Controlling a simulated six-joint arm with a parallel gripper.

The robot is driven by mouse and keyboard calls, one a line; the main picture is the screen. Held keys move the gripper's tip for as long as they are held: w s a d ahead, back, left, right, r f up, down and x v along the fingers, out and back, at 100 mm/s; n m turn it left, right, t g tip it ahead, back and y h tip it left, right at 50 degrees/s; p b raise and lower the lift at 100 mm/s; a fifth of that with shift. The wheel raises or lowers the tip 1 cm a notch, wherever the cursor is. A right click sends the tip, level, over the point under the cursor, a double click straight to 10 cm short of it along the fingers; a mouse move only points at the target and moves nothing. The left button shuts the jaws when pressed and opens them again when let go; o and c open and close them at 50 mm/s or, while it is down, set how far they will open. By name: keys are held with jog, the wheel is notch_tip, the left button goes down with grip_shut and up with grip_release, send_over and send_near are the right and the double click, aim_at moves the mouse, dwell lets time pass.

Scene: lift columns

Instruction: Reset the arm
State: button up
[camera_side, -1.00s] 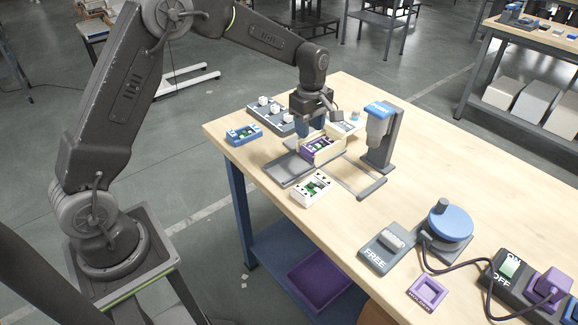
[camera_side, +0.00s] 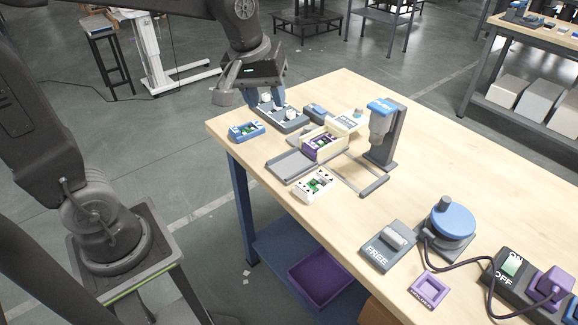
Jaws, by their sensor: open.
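My gripper (camera_side: 264,97) is at the back left of the wooden table, over the grey tray with white knobs (camera_side: 284,119). Its blue fingers are apart and I see nothing held between them. They overlap the tray's far end in the picture, and I cannot tell whether they touch it. My arm reaches in from the upper left.
A blue box (camera_side: 246,131), a cream holder with a purple box (camera_side: 321,145), a white box (camera_side: 315,186) and a grey lift column with a blue top (camera_side: 384,132) stand nearby. A blue dial (camera_side: 450,222) and a FREE switch (camera_side: 388,246) are at front right.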

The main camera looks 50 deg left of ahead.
jog(key=s+d+m+t, duration=0.1)
jog(key=s+m+t, duration=0.1)
jog(key=s+m, duration=0.5)
jog(key=s, duration=0.6)
jog(key=shift+s+d+f+m, duration=0.15)
jog(key=shift+s+d+m, duration=0.15)
jog(key=shift+m, duration=0.1)
